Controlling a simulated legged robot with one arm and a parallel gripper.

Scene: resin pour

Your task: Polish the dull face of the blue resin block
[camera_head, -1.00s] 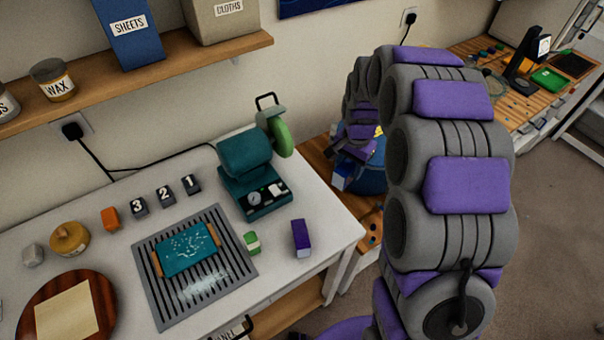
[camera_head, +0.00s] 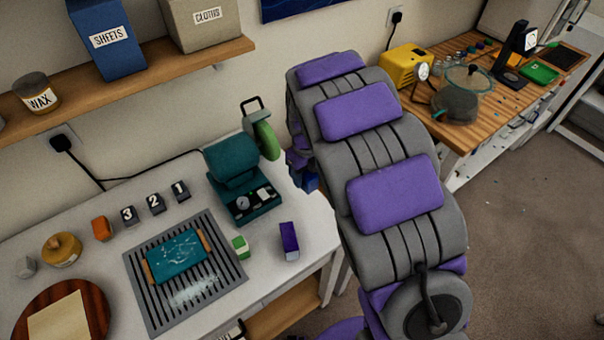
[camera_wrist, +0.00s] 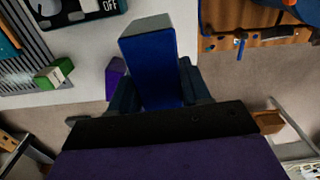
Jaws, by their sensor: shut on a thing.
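The blue resin block (camera_wrist: 150,62) is held between the fingers of my gripper (camera_wrist: 158,88), which is shut on it, in the wrist view. Its broad face is deep blue and its end face looks greyish. In the head view only a small blue part of the block (camera_head: 310,181) shows beside my arm, which hides most of my gripper. The teal polishing machine (camera_head: 232,165) with its green wheel (camera_head: 266,140) stands at the back right of the white bench, left of the block and apart from it. Part of its base (camera_wrist: 75,8) shows in the wrist view.
A purple block (camera_head: 289,240) and a green-and-white block (camera_head: 240,247) stand on the white bench (camera_head: 100,218). A teal slab (camera_head: 178,258) lies on a slotted grey grate (camera_head: 158,315). Numbered blocks stand behind it. A wooden bench (camera_head: 455,134) carries a pot (camera_head: 462,95).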

